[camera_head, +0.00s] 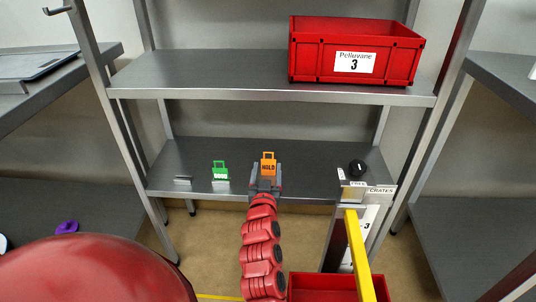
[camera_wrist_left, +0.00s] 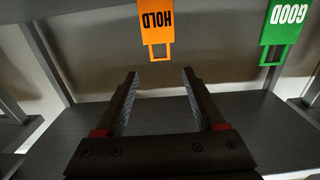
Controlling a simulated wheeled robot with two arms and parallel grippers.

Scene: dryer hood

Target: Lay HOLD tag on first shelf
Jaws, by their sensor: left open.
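The orange HOLD tag (camera_head: 268,163) shows upright, handle on top, at the lower shelf (camera_head: 320,160) in the head view. In the left wrist view the HOLD tag (camera_wrist_left: 156,22) appears upside down, its handle toward my fingers. My left gripper (camera_head: 266,180) is open, and its fingers (camera_wrist_left: 158,74) lie to either side of the line to the tag's handle, with nothing clamped between them. Whether the tag touches anything behind is unclear. My right gripper is not in view.
A green GOOD tag (camera_head: 220,171) stands left of the HOLD tag. A red crate marked 3 (camera_head: 354,64) sits on the upper shelf (camera_head: 220,72). A black round object (camera_head: 357,167) and a CRATES label (camera_head: 381,190) are at the right. The lower shelf's middle is mostly bare.

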